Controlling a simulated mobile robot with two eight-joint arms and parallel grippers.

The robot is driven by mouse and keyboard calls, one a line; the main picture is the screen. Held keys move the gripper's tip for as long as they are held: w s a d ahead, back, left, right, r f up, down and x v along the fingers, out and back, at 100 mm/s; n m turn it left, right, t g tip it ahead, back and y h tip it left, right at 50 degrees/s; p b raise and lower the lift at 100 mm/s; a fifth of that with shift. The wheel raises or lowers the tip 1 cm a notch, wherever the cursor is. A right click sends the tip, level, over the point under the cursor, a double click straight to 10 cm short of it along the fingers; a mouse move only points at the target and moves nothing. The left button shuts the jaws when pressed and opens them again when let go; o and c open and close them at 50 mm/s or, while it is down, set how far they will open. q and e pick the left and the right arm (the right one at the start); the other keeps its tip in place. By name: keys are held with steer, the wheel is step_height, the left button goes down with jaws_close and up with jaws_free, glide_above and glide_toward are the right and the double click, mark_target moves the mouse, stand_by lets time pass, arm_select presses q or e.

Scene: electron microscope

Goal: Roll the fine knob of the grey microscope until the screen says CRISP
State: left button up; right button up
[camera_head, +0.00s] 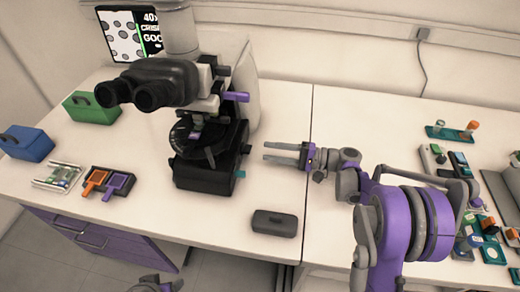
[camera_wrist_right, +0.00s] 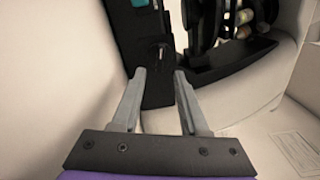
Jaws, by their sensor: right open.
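The microscope (camera_head: 205,177) stands at the centre left of the bench, with a dark base, pale column and black eyepieces. Small teal knobs (camera_head: 240,174) sit low on its right side; I cannot tell for sure which is the fine knob. Part of a teal piece shows at the top of the wrist view (camera_wrist_right: 140,3). The screen (camera_head: 125,38) behind the eyepieces shows "40x", a line that looks like "CRISP", and a cut-off "GOO". My right gripper (camera_head: 266,151) is open and empty, right of the base, fingers pointing at it. My left gripper (camera_head: 155,285) barely shows at the bottom edge.
A dark grey box (camera_head: 275,223) lies in front of my right gripper. Green (camera_head: 92,108) and blue (camera_head: 26,143) boxes, a slide tray (camera_head: 57,177) and orange and purple frames stand at left. Several small parts crowd the right bench. The bench behind my right gripper is clear.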

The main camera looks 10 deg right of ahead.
steer(key=v, duration=0.6)
stand_by(1.6)
